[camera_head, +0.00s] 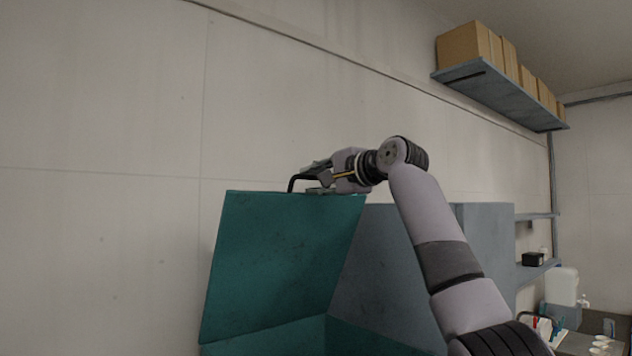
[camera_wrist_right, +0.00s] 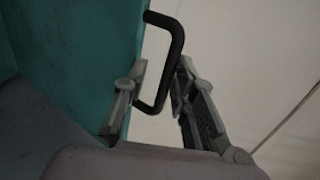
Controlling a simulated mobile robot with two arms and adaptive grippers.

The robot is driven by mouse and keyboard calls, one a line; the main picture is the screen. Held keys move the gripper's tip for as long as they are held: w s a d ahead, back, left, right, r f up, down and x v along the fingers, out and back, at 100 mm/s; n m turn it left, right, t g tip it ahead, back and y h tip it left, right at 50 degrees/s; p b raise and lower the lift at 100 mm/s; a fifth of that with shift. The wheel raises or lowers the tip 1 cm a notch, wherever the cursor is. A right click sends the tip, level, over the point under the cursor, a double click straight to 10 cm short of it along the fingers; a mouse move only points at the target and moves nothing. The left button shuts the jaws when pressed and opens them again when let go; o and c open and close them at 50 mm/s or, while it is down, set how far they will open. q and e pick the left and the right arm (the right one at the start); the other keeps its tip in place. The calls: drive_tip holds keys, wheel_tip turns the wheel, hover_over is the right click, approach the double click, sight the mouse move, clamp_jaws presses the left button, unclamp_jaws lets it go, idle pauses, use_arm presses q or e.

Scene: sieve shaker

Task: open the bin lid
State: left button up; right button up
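The teal bin lid (camera_head: 285,255) stands raised and steeply tilted in the head view, its inner side showing. It also fills the left of the right wrist view (camera_wrist_right: 85,65). A black loop handle (camera_wrist_right: 177,50) is fixed near the lid's free edge; part of it shows at the top in the head view (camera_head: 294,181). My right gripper (camera_wrist_right: 160,88) is at this handle, its fingers apart on either side of the loop. A gap shows between the left finger and the handle bar; the right finger is close to the bar, contact unclear. My left gripper is out of view.
A plain wall (camera_head: 110,200) stands behind the lid. Grey cabinet surfaces (camera_head: 485,240) lie to the right of it. A high shelf (camera_head: 500,92) with cardboard boxes (camera_head: 470,45) hangs at upper right. A white canister (camera_head: 562,286) and small items stand at lower right.

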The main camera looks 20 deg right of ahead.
drive_tip(key=v, duration=1.2)
idle(0.3)
drive_tip(key=shift+d, duration=0.1)
drive_tip(key=shift+c, duration=0.5)
